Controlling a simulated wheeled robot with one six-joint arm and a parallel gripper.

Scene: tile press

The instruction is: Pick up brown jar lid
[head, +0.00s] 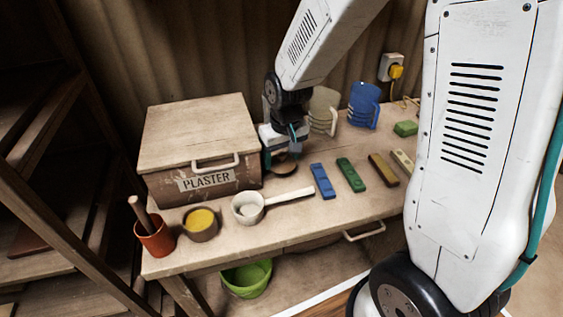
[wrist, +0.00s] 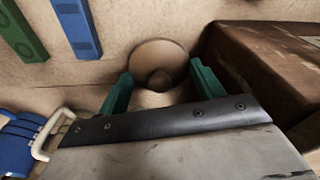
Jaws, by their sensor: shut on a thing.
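The brown jar lid (wrist: 158,60) is a round disc with a dark knob in its middle. In the wrist view it sits between the two green fingers of my gripper (wrist: 158,88), which are shut on it. In the head view my gripper (head: 283,160) points down beside the plaster box, and the lid (head: 283,169) shows partly under it, close to the table top. I cannot tell whether the lid touches the table.
The plaster box (head: 200,135) stands close on the left. A white ladle (head: 248,207) lies in front, and blue (head: 322,181), green (head: 351,174) and brown (head: 383,169) bars lie to the right. Clear (head: 323,110) and blue (head: 364,105) jugs stand behind.

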